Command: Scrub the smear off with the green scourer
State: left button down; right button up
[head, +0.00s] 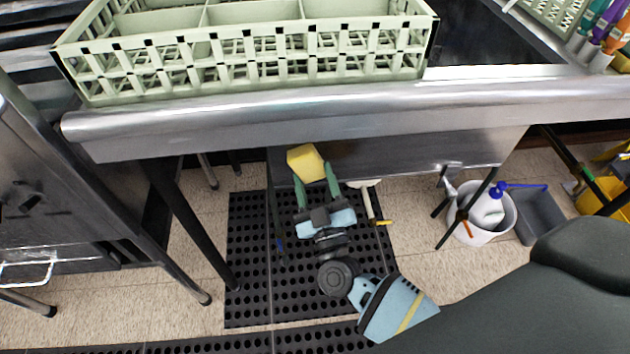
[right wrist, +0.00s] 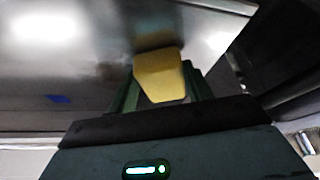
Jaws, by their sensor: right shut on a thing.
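My right gripper (head: 314,178) is shut on a yellow sponge-like block (head: 305,162), below the front edge of the steel counter. In the right wrist view the block (right wrist: 160,77) sits between the green fingers, close to a shiny steel surface (right wrist: 70,45); I cannot tell whether it touches. Only yellow faces of the block show; no green scouring side is visible. I cannot make out a clear smear. A small blue patch (right wrist: 58,99) shows on the steel. My left gripper is out of view.
A pale green dish rack (head: 250,70) stands on the steel counter (head: 350,108) above my right arm. A black rubber mat (head: 248,270) covers the floor below. A white bucket (head: 480,235) with a spray bottle (head: 488,208) stands right. Table legs flank the arm.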

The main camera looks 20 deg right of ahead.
jog(key=shift+s+d, duration=0.1)
jog(key=shift+d, duration=0.2)
jog(key=shift+s+d+p, duration=0.2)
jog(key=shift+d+p, duration=0.15)
jog(key=shift+d, duration=0.25)
jog(key=shift+s+d+p, duration=0.2)
jog(key=shift+d+p, duration=0.15)
jog(key=shift+d, duration=0.25)
jog(key=shift+s+d, duration=0.1)
jog(key=shift+d, duration=0.2)
